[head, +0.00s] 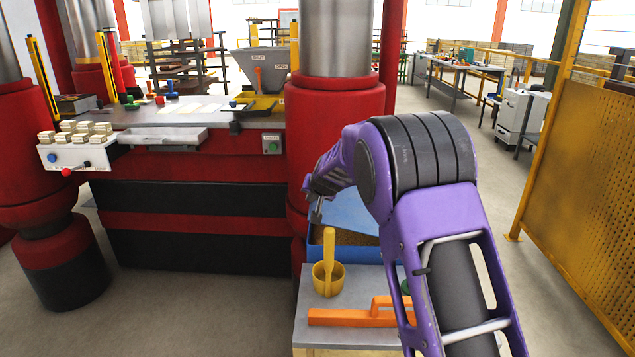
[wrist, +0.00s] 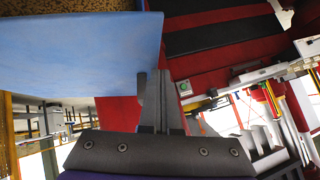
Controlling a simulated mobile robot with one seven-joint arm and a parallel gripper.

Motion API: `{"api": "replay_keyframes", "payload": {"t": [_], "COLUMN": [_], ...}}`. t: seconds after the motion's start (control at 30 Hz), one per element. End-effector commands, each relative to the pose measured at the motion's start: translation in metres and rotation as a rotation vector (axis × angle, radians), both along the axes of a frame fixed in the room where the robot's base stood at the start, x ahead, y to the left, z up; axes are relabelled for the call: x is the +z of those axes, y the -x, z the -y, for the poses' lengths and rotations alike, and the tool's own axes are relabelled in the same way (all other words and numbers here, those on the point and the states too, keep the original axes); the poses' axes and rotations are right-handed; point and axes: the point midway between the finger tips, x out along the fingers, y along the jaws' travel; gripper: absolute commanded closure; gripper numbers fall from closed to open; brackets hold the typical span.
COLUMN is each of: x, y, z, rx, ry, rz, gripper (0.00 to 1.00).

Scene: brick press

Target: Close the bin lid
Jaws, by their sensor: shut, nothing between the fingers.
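My gripper (head: 317,214) is at the lid's left side. In the wrist view its fingers (wrist: 158,85) are shut, empty, and overlap the lid's right edge. I cannot tell whether they touch it.
On the grey table (head: 306,322), a yellow scoop (head: 328,275) stands in front of the bin and an orange tool (head: 355,316) lies nearer. The red press column (head: 330,130) rises close behind the bin. A yellow mesh fence (head: 585,180) stands at the right.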

Motion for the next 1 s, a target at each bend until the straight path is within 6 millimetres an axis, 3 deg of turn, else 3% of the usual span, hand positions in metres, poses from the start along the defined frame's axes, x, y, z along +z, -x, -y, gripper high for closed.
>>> {"api": "replay_keyframes", "payload": {"t": [0.1,0.33,0.87,1.0], "x": [-0.022,-0.04,-0.043,-0.037], "y": [0.0,0.0,0.0,0.0], "z": [-0.005,-0.01,-0.011,-0.009], "rx": [0.0,0.0,0.0,-0.001], "ry": [-0.001,-0.002,-0.002,-0.003], "rz": [-0.003,-0.002,-0.002,0.0], "gripper": [1.0,1.0,1.0,1.0]}}
